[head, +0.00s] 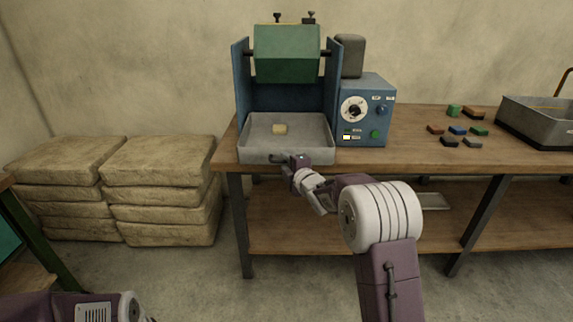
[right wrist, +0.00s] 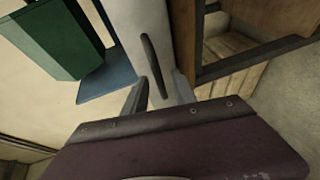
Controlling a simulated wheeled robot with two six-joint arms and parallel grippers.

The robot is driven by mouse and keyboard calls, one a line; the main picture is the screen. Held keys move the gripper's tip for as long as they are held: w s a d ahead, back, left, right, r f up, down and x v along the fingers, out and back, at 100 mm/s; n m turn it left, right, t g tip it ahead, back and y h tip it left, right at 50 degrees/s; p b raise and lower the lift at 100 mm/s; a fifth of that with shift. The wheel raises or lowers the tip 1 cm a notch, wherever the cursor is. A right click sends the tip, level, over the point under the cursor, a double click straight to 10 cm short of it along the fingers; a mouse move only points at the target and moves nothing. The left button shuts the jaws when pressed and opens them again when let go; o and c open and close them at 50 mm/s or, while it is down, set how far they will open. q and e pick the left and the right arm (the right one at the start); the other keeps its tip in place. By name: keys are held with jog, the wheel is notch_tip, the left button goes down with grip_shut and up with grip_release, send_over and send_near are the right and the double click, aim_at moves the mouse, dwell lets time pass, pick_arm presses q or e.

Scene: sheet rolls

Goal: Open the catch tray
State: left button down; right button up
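The grey catch tray (head: 310,143) sits low between the blue side plates of the machine, its front wall near the bench's front edge. A dark handle (head: 277,158) runs along the front wall. My right gripper (head: 290,160) is at that handle. In the right wrist view my right gripper's fingers (right wrist: 159,93) are spread, with the handle (right wrist: 154,65) running into the gap between them; contact cannot be made out. My left gripper is out of view; only part of my left arm shows at the bottom left.
A green drum (head: 287,54) hangs above the tray. A blue control box (head: 364,112) stands close on its right. Several small coloured blocks (head: 458,130) and a grey bin (head: 540,125) are farther right on the wooden bench (head: 410,135). Stacked sacks (head: 160,170) stand left.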

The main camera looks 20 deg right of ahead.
jog(key=v, duration=0.9)
jog(key=shift+p, duration=0.4)
